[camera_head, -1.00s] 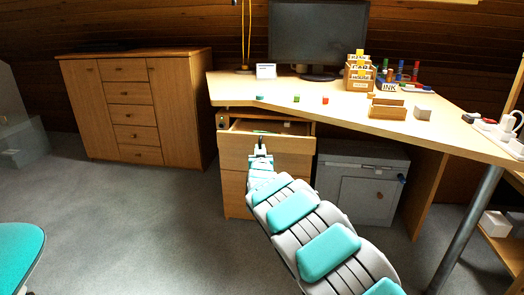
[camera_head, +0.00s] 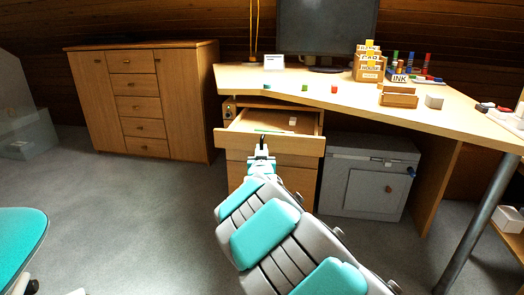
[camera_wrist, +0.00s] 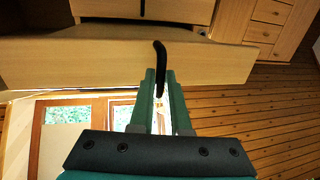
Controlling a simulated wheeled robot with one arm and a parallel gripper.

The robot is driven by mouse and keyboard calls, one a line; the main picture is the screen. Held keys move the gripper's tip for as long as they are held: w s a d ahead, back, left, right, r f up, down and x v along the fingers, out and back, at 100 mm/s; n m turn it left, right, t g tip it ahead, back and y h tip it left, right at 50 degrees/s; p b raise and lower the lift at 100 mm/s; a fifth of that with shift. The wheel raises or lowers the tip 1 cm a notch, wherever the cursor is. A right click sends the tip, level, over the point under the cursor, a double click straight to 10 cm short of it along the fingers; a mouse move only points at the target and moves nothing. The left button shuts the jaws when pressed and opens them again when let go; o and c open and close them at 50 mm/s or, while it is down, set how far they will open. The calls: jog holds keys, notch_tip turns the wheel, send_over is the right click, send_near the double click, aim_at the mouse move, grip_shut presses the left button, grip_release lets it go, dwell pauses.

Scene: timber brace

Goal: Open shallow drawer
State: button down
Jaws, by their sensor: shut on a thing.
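The shallow drawer (camera_head: 296,145) is the top drawer of the wooden pedestal under the desk. It stands pulled out, and its inside shows from above with a small pale block (camera_head: 292,121) and a thin green item in it. My gripper (camera_head: 262,147) is at the middle of the drawer front. In the wrist view the drawer front (camera_wrist: 90,62) spans the picture. My gripper (camera_wrist: 160,85) is shut on the black handle (camera_wrist: 160,55), with the handle between its green fingers.
The desk (camera_head: 300,82) overhangs the drawer and carries a monitor, boxes and small blocks. A grey cabinet (camera_head: 368,180) stands right of the pedestal. A wooden cabinet (camera_head: 140,100) stands at the left. Open floor lies between, with a teal seat (camera_head: 20,245) at lower left.

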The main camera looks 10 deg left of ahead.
jog(key=shift+f, duration=0.1)
jog(key=c, duration=0.9)
grip_release()
jog(key=s+d, duration=0.1)
jog(key=s, duration=0.6)
jog(key=shift+s+d, duration=0.15)
jog(key=shift+s, duration=0.2)
